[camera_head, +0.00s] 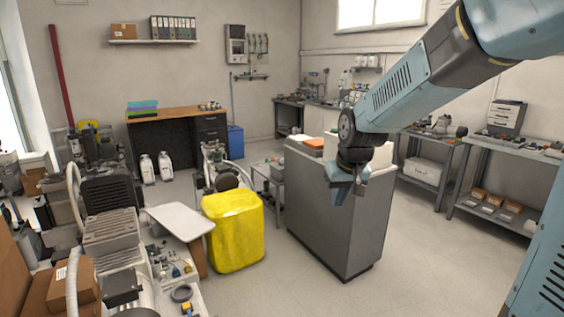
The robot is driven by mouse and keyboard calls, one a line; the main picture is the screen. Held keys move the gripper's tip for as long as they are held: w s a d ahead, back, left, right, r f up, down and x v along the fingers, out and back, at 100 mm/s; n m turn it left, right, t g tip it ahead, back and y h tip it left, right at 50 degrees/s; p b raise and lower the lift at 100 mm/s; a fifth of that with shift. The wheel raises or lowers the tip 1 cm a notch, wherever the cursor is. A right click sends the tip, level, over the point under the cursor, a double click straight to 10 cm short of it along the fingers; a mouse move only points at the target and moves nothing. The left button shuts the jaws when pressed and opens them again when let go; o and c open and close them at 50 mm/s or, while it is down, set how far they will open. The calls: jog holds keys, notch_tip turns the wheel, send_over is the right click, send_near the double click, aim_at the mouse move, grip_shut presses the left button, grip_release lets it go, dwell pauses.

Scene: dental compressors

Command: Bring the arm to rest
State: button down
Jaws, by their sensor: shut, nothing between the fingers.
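My arm reaches in from the upper right of the head view, its links blue and dark grey. My gripper (337,196) hangs at its end, pointing down, in front of the upper part of the grey cabinet (335,225). Its fingers are small and partly lost against the cabinet behind. It is shut and I see nothing held in it. I cannot tell how far it is from the cabinet.
A yellow bin (233,232) stands left of the cabinet. A cluttered bench (150,285) fills the lower left. Metal shelving (490,185) lines the right wall. A wooden desk (165,125) stands at the back. The floor (290,285) between bin and cabinet is clear.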

jog(key=s+d+r, duration=0.2)
jog(key=s+d, duration=0.1)
jog(key=s, duration=0.4)
jog(key=s+d+r+m+t, duration=0.1)
jog(key=s+d+r, duration=0.2)
jog(key=s, duration=0.4)
jog(key=s+d+r+m+h, duration=0.1)
jog(key=s+d+r, duration=0.1)
jog(key=s, duration=0.5)
jog(key=shift+s+d+r+t, duration=0.25)
jog(key=shift+d+t, duration=0.15)
jog(key=shift+d, duration=0.3)
